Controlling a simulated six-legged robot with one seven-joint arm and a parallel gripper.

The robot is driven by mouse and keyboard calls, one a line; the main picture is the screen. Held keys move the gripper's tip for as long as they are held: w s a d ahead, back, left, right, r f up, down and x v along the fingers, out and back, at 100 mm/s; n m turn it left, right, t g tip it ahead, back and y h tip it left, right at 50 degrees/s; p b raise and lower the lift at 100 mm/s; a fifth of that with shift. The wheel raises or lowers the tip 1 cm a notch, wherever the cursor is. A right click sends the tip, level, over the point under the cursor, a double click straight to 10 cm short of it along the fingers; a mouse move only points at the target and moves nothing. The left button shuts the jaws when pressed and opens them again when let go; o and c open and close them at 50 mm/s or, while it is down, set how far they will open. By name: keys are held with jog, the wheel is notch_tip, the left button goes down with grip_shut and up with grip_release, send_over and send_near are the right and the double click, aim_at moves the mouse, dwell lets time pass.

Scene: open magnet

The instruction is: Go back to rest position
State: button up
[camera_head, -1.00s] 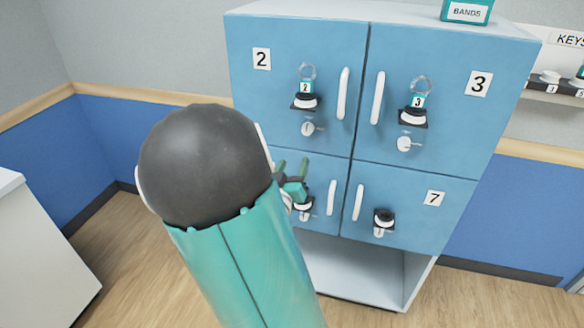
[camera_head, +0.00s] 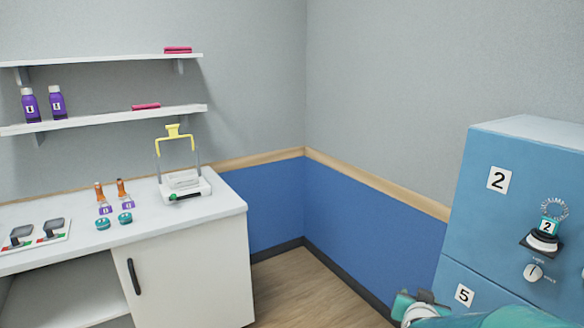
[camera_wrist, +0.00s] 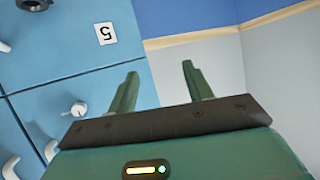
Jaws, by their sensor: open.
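In the head view a small green part of my arm's end shows at the lower right, in front of the blue cabinet (camera_head: 497,225). The cabinet's door labelled 5 also shows upside down in the wrist view, with its number plate (camera_wrist: 106,33) to the left of the fingers. The fingers appear clear of the cabinet. Most of my arm is outside the head view.
A white counter (camera_head: 225,207) at left holds a yellow-handled device (camera_head: 184,185), orange-topped bottles (camera_head: 121,190), teal round items and a tray. Wall shelves (camera_head: 100,120) hang above it. Open floor (camera_head: 310,290) lies between counter and cabinet. A magnetic key holder (camera_head: 544,240) is on door 2.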

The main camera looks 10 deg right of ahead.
jog(key=s+a+r+n+g+y, duration=0.1)
jog(key=s+a+r+n+y, duration=0.15)
jog(key=a, duration=0.55)
jog(key=s+a+r+n+g+y, duration=0.15)
jog(key=a+y, duration=0.25)
jog(key=a, duration=0.4)
jog(key=s+a+r+n+g, duration=0.1)
jog(key=s+a, duration=0.1)
jog(key=s, duration=0.4)
jog(key=s+a+r+n+g, duration=0.2)
jog(key=s+a, duration=0.1)
jog(key=s, duration=0.4)
jog(key=shift+a, duration=0.3)
jog(key=shift+r+y, duration=0.1)
jog(key=shift+y, duration=0.15)
jog(key=c, duration=0.3)
jog(key=shift+d, duration=0.25)
